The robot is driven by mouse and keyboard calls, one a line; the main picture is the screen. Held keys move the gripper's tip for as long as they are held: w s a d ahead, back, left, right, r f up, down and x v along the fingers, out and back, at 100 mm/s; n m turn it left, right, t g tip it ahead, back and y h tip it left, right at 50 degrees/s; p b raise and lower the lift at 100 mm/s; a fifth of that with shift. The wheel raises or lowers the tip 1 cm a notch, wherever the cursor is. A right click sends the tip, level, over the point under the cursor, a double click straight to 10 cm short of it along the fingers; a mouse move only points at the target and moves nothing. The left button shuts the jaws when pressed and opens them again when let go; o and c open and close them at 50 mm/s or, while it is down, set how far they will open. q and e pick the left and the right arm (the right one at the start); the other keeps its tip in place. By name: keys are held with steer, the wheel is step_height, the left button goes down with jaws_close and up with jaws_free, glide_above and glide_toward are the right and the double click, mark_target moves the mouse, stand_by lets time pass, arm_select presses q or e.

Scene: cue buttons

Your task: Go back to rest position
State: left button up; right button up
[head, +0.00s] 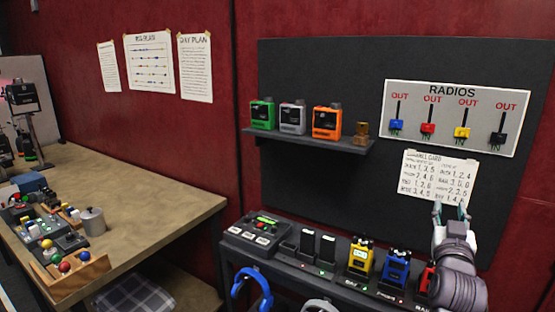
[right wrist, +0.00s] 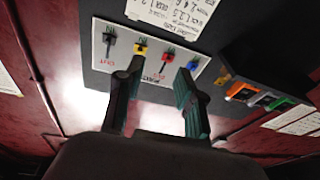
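My right gripper (head: 451,209) is raised at the right of the head view, in front of the lower edge of the handwritten card (head: 439,176). Its fingers point up, and the right wrist view shows the two fingers (right wrist: 159,72) apart with nothing between them. My right forearm partly covers the red radio (head: 424,279) on the lower shelf. A yellow radio (head: 361,258) and a blue radio (head: 394,268) stand beside it. My left gripper is in neither view.
The RADIOS board (head: 450,119) hangs on the dark panel (head: 310,190), above the card. A wall shelf (head: 318,144) holds green, grey and orange radios. A console (head: 256,235) is on the lower shelf. A wooden table (head: 150,200) with a cluttered left side stands at left.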

steer(key=s+a+f+n+g+y, duration=0.1)
steer(key=s+a+f+g+y, duration=0.2)
steer(key=f, duration=0.5)
steer(key=s+a+f+n+g+y, duration=0.1)
steer(key=s+a+f+n, duration=0.15)
steer(key=s+f, duration=0.4)
steer(key=s+a+f+n+g+y, duration=0.15)
steer(key=s+a+f, duration=0.25)
steer(key=f, duration=0.4)
steer(key=s+a+f+g+y, duration=0.1)
steer(key=s+a+f+g, duration=0.25)
steer(key=s, duration=0.45)
steer(key=s+a+f+n+g+y, duration=0.1)
steer(key=s+a+f+g, duration=0.2)
steer(key=s, duration=0.5)
steer(key=s+a+f+g+y, duration=0.1)
steer(key=s+f+g, duration=0.2)
steer(key=s+f, duration=0.35)
steer(key=s+f+g, duration=0.1)
steer(key=s+f, duration=0.2)
steer(key=f, duration=2.4)
steer(key=s+d+f+g, duration=0.1)
steer(key=s+d+f, duration=0.1)
steer(key=s+f, duration=1.2)
steer(key=shift+s+d+f+n, duration=0.15)
steer(key=shift+s+d+n, duration=0.2)
steer(key=shift+s, duration=0.65)
